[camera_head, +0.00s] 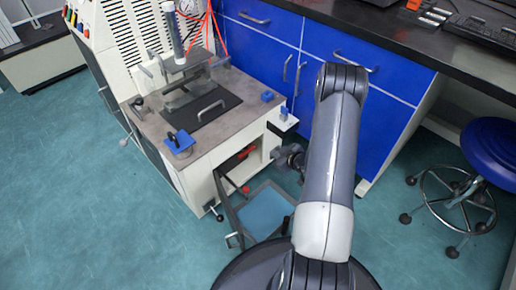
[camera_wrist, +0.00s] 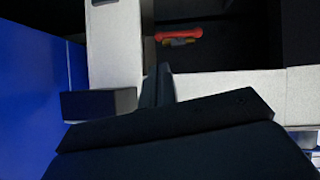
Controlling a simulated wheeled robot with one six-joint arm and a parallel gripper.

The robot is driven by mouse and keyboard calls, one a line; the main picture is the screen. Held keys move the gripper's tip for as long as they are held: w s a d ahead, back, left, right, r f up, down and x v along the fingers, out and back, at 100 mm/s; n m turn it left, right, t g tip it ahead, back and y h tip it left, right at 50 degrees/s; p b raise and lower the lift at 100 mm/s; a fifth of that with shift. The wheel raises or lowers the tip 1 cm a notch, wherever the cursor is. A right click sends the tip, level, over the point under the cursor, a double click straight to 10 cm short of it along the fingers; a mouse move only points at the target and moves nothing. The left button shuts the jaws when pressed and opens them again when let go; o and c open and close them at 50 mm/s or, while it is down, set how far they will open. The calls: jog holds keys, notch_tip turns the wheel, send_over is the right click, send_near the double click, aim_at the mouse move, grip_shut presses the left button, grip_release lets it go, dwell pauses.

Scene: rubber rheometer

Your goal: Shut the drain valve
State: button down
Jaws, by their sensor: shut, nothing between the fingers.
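Inside the open lower bay of the rheometer bench are two red handles: an upper one (camera_head: 246,152) and a lower one (camera_head: 246,189). I cannot tell for certain which is the drain valve. The wrist view shows one red handle (camera_wrist: 180,33) with a dark, yellowish fitting, lying roughly level in the dark bay. My gripper (camera_wrist: 160,75) is shut and empty, in front of the light frame below that bay. In the head view my gripper (camera_head: 280,156) is at the right of the bay, partly hidden by my arm.
The bench top (camera_head: 225,133) carries a black mat and a blue block (camera_head: 179,142). A low frame with a blue panel (camera_head: 265,211) stands below the bay. Blue cabinets (camera_head: 340,75) close off the right. A blue stool (camera_head: 490,148) is far right. The left floor is clear.

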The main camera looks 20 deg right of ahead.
aim_at(255, 148)
jog(key=b+x, duration=0.5)
jog(key=x, duration=0.8)
jog(key=shift+s+d+f+b, duration=0.1)
jog(key=shift+f+b, duration=0.05)
jog(key=shift+b, duration=0.2)
jog(key=shift+w+f, duration=0.15)
jog(key=shift+w, duration=0.35)
